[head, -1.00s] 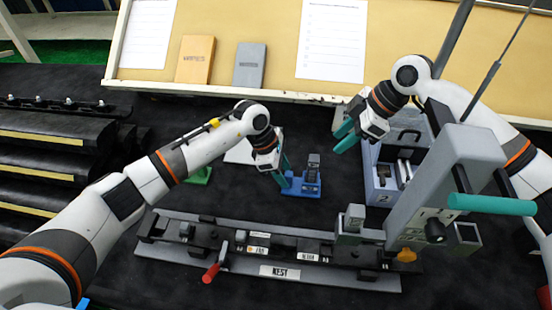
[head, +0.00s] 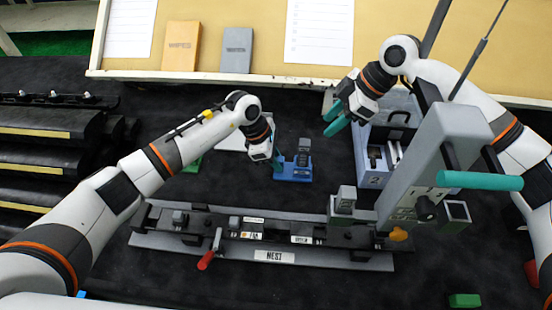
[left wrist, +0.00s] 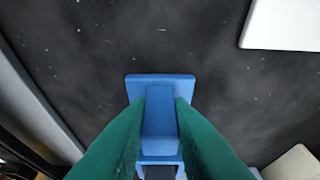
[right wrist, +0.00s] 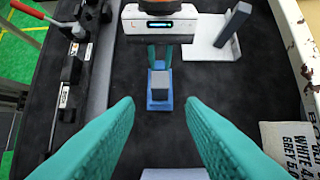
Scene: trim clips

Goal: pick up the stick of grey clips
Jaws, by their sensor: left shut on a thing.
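The blue stand (head: 293,174) sits on the dark table top, with a dark grey upright piece (head: 303,150) on it that looks like the stick of grey clips. My left gripper (head: 276,160) is at the stand's left side. In the left wrist view its green fingers are shut on a raised blue part of the stand (left wrist: 160,88). In the right wrist view the grey piece (right wrist: 160,84) stands on the blue base, apart from the left fingers behind it. My right gripper (head: 337,121) is open and empty, above the table to the right of the stand.
A long fixture labelled NEST (head: 165,240) with a red-handled lever (head: 207,259) lies in front. A grey press-like column (head: 430,160) stands at right, beside a grey box (head: 368,170). A white plate (head: 231,137) lies behind my left gripper. A green block (head: 465,300) lies at bottom right.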

